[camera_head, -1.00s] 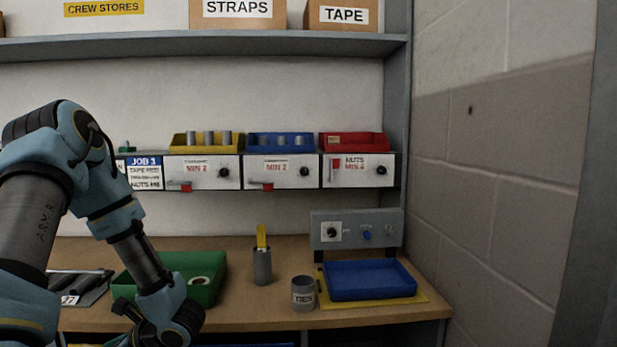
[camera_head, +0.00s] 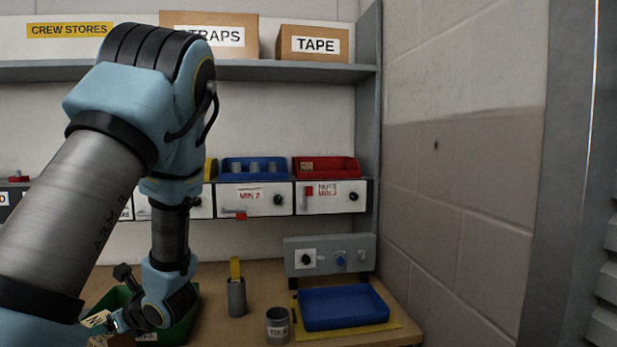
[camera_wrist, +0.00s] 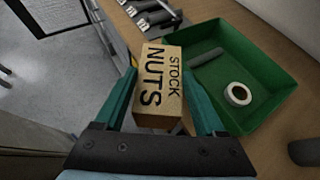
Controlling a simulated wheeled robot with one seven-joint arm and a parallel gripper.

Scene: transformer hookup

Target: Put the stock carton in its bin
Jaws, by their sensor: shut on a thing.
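The stock carton is a small tan box marked STOCK NUTS (camera_wrist: 160,85). My gripper (camera_wrist: 160,112) is shut on it, one teal finger on each side. In the head view, the carton (camera_head: 97,320) shows partly at the lower left, beside the green tray. A red bin (camera_head: 325,170) stands at the right end of the shelf, above a white front panel marked NUTS MIN 2 (camera_head: 328,190). A small tan patch shows inside the red bin; I cannot tell what it is.
A green tray (camera_wrist: 262,112) holds a white ring and a dark bar. A blue bin (camera_head: 253,172) is left of the red bin. A blue tray (camera_head: 342,308), a grey cup (camera_head: 278,325) and a holder (camera_head: 236,297) stand on the bench. A control box (camera_head: 328,256) is behind them.

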